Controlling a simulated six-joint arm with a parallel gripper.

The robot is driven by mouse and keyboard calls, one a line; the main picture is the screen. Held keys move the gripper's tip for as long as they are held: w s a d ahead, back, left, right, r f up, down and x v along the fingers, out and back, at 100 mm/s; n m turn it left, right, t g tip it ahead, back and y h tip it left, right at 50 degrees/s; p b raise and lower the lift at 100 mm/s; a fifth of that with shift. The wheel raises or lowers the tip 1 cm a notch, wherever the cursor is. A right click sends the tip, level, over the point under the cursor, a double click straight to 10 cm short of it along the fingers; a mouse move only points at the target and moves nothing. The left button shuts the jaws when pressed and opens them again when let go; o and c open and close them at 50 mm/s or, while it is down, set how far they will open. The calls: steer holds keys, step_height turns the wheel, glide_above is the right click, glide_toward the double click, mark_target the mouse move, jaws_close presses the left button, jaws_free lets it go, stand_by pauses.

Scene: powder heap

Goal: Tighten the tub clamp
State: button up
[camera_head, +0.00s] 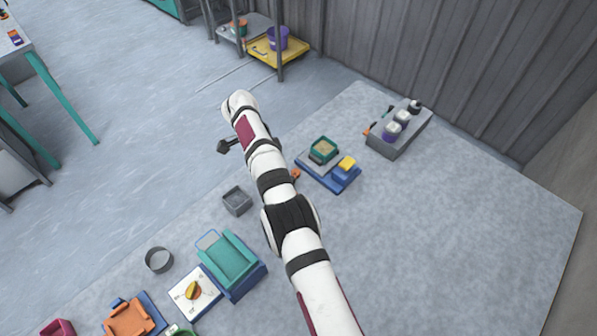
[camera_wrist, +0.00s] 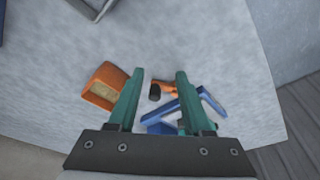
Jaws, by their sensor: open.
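In the head view a small green tub (camera_head: 323,143) of tan powder sits on a blue base (camera_head: 340,187), beside a blue block with a yellow top (camera_head: 346,163). I cannot make out clamp jaws or a screw there. In the wrist view my gripper (camera_wrist: 161,75) is open, with two green fingers apart and nothing between their tips. Beyond and partly between them lie a small orange-and-black piece (camera_wrist: 165,87) and a blue frame (camera_wrist: 205,98), partly hidden by the right finger. An orange tub (camera_wrist: 104,84) with tan contents lies left of the fingers. The gripper's fingers are not clear in the head view.
A grey rack (camera_head: 392,150) with white-topped purple containers stands at the back right. A grey box (camera_head: 237,200), a dark ring (camera_head: 159,260) and a teal tray (camera_head: 228,256) lie left of my arm. The table's right side is clear.

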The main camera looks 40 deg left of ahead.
steer(key=w+d+v, duration=0.1)
steer(key=v, duration=0.6)
steer(key=shift+r, duration=0.4)
steer(key=shift+d, duration=0.1)
